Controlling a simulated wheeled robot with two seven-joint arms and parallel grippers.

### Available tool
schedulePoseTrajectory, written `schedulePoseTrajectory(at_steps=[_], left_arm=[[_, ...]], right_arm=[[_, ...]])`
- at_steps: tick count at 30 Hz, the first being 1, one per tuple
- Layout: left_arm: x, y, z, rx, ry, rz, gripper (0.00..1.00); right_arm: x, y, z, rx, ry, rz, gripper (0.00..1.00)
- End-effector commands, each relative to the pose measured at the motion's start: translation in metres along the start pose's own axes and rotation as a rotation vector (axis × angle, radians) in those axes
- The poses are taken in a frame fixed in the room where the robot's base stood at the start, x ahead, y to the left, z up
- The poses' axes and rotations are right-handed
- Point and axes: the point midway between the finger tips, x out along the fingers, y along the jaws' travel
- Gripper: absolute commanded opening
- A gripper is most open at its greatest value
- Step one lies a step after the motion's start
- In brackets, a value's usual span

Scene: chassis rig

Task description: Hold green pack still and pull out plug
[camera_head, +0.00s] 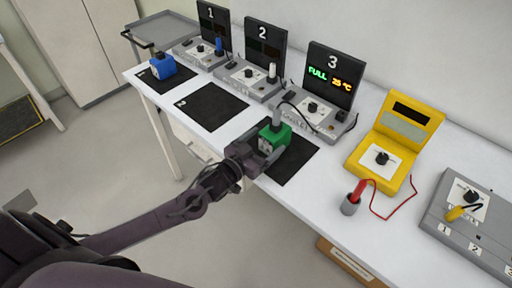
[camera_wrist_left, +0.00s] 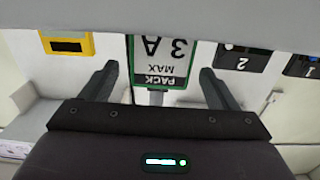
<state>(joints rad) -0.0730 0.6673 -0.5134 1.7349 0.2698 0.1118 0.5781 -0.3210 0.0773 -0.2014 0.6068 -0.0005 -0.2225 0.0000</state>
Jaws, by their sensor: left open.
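The green pack (camera_head: 274,137) stands on the black mat in front of charger 3 (camera_head: 312,118). A grey plug (camera_head: 277,117) sits upright in its top, with a dark cable running back toward the charger. My left gripper (camera_head: 258,150) is at the pack's near side, open. In the left wrist view the pack's label (camera_wrist_left: 162,62), reading upside down "PACK MAX 3 A", lies between the two spread fingers (camera_wrist_left: 158,82), with a gap visible on each side. My right gripper is not in view.
Display 3 (camera_head: 331,75) reads "FULL 25 °C". A blue pack (camera_head: 162,66) stands on the far left mat; the middle mat (camera_head: 211,106) is empty. A yellow meter (camera_head: 397,140), a red probe in a grey cup (camera_head: 350,205) and a grey box (camera_head: 470,225) stand to the right.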

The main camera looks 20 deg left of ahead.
Motion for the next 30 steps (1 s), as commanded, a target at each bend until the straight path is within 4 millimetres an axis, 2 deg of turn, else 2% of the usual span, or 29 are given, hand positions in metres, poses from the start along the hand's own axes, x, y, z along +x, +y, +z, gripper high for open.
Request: schedulePoseTrajectory(at_steps=[3,10,17,24,30], left_arm=[[0.016,0.0,-0.001,0.0,0.001,0.0,0.82],[0.028,0.001,0.001,0.0,-0.002,0.001,0.82],[0.028,0.0,0.001,0.0,-0.002,0.0,0.81],[0.028,0.0,0.001,0.0,-0.002,0.0,0.49],[0.028,0.0,0.001,0.001,-0.002,0.0,0.23]], right_arm=[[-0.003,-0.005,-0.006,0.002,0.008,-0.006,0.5],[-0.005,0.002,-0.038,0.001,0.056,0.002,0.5],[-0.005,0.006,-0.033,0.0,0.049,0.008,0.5],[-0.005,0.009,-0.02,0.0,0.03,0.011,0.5],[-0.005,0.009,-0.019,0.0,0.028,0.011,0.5]])
